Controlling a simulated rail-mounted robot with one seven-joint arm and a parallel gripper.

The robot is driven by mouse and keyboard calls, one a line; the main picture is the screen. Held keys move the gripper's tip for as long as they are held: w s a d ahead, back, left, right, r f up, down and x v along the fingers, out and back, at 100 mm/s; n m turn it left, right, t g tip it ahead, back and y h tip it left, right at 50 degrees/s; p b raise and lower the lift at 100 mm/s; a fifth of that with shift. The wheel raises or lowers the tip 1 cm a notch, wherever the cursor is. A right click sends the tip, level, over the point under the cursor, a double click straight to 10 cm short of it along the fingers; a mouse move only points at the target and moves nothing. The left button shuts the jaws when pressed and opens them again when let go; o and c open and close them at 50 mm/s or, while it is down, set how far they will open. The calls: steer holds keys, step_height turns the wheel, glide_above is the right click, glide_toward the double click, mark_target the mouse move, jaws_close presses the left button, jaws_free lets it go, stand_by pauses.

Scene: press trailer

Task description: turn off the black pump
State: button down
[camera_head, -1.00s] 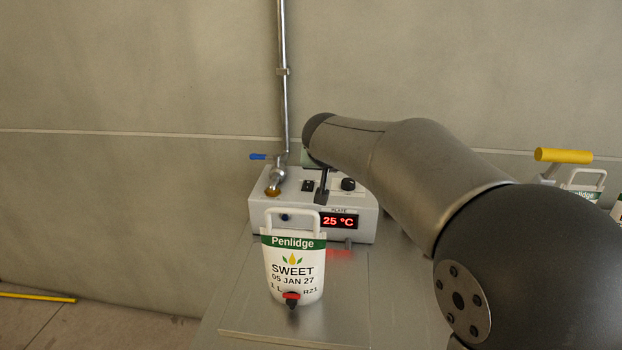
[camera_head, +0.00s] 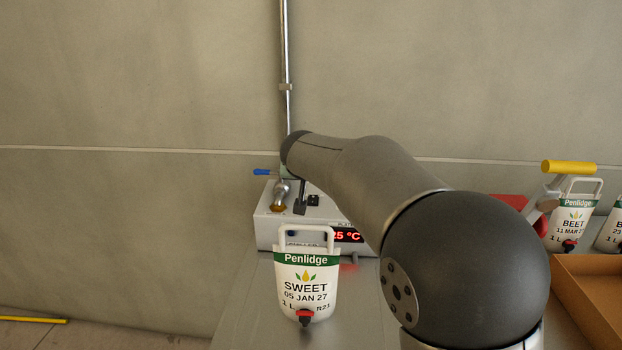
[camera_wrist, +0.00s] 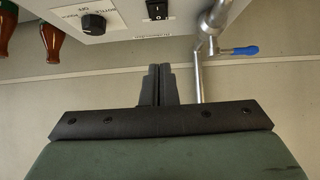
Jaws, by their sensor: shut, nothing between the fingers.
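I cannot make out a thing that is clearly a black pump. A white control box (camera_head: 263,232) with a red temperature display (camera_head: 346,235) stands against the wall. A black rocker switch (camera_head: 313,200) is on its top and also shows in the wrist view (camera_wrist: 157,9). A black round knob (camera_wrist: 93,23) with a printed label is beside it in the wrist view; my arm hides it in the head view. My gripper (camera_wrist: 160,70) is shut and empty, its fingertips pointing toward the box near the switch. I cannot tell whether they touch anything.
A metal pipe (camera_head: 285,60) with a blue-handled valve (camera_head: 262,172) rises at the box's left. A white SWEET jug (camera_head: 306,285) stands in front. At right are a yellow handle (camera_head: 568,167), a BEET jug (camera_head: 573,225) and a brown crate (camera_head: 590,300). Brown-red bottles (camera_wrist: 54,38) show in the wrist view.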

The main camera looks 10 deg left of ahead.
steer(key=p, duration=0.2)
glide_above(312, 202)
steer(key=f, duration=0.4)
steer(key=shift+s+d+f, duration=0.15)
steer(key=shift+s+f, duration=0.05)
steer(key=shift+s, duration=0.05)
steer(key=f, duration=0.2)
steer(key=shift+w+f, duration=0.25)
steer(key=shift+f, duration=0.1)
steer(key=shift+w+f, duration=0.1)
steer(key=shift+f, duration=0.75)
